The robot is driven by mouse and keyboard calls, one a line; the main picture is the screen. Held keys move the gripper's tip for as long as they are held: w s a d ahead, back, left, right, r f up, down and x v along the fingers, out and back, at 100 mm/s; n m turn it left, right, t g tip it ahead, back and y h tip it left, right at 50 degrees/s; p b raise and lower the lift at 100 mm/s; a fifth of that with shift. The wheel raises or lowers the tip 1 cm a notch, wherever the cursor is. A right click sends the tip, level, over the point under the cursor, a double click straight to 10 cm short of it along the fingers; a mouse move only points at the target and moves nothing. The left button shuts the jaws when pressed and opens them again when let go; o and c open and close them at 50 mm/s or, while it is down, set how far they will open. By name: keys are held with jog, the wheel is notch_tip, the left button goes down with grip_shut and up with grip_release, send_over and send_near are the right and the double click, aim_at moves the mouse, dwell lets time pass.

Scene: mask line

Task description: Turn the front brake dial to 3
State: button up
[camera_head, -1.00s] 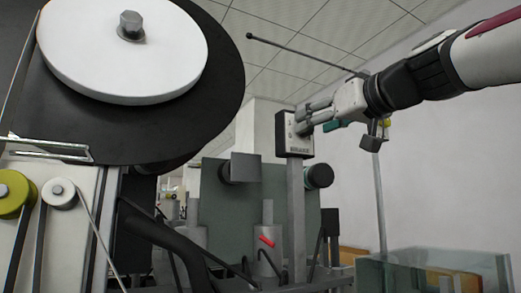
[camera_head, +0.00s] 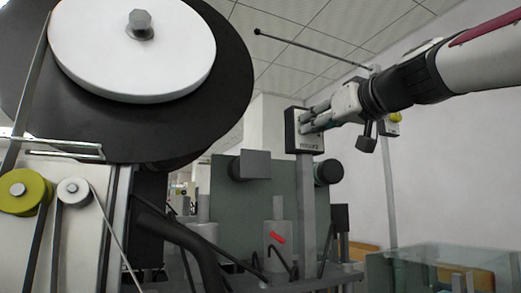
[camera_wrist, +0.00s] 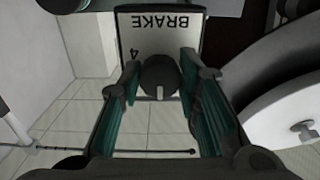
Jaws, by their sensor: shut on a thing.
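The brake box (camera_head: 291,131) is a dark box with a pale front plate on top of a grey post in the head view. In the wrist view its plate (camera_wrist: 150,40) carries the word BRAKE, seen upside down, and a 4. The round dark dial (camera_wrist: 158,72) sits between the fingers and has a small light mark at its lower edge in that view. My gripper (camera_head: 309,120) reaches the box front from the right and is shut on the dial. The fingers hide the other numbers, so I cannot tell the dial's setting.
A large reel with a white disc (camera_head: 130,60) fills the upper left. A thin dark rod (camera_head: 310,50) runs above my gripper. A clear-walled enclosure (camera_head: 430,265) stands at the lower right. A grey-green panel (camera_head: 235,205) stands left of the post.

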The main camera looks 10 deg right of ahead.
jog(key=m+p, duration=0.1)
jog(key=m, duration=1)
jog(key=shift+a+r+m, duration=0.1)
jog(key=shift+m, duration=0.3)
dwell(0.4)
jog(key=o, duration=1.1)
jog(key=shift+o, duration=0.2)
jog(key=shift+s, duration=0.1)
